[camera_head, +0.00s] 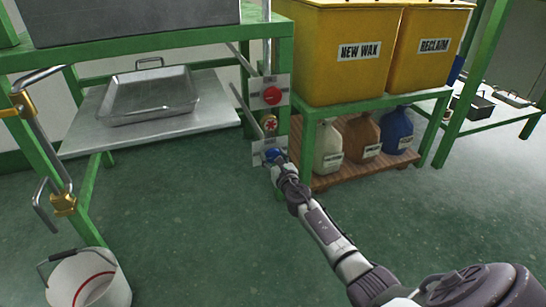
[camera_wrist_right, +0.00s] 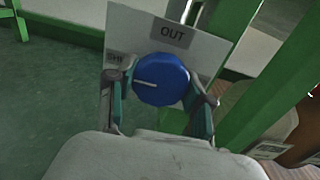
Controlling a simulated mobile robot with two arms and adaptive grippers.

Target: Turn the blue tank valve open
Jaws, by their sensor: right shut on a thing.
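The blue tank valve (camera_wrist_right: 160,79) is a round blue knob with a pale pointer line, on a light plate (camera_wrist_right: 204,47) marked "OUT". In the head view the blue valve (camera_head: 272,155) is the lowest control on the green post, partly hidden by my gripper. My right gripper (camera_wrist_right: 160,100) has one finger on each side of the knob and is shut on it. In the head view my right gripper (camera_head: 280,163) reaches the valve from the lower right. The pointer line lies nearly level, toward the left of the knob. My left gripper is not in view.
Above the valve are a red knob (camera_head: 272,96) and a small red valve handle (camera_head: 270,122). Yellow bins (camera_head: 345,75) stand on a green frame at right, with jugs (camera_head: 361,138) below. A metal tray (camera_head: 150,108) lies on the left shelf. A white bucket (camera_head: 88,280) stands lower left.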

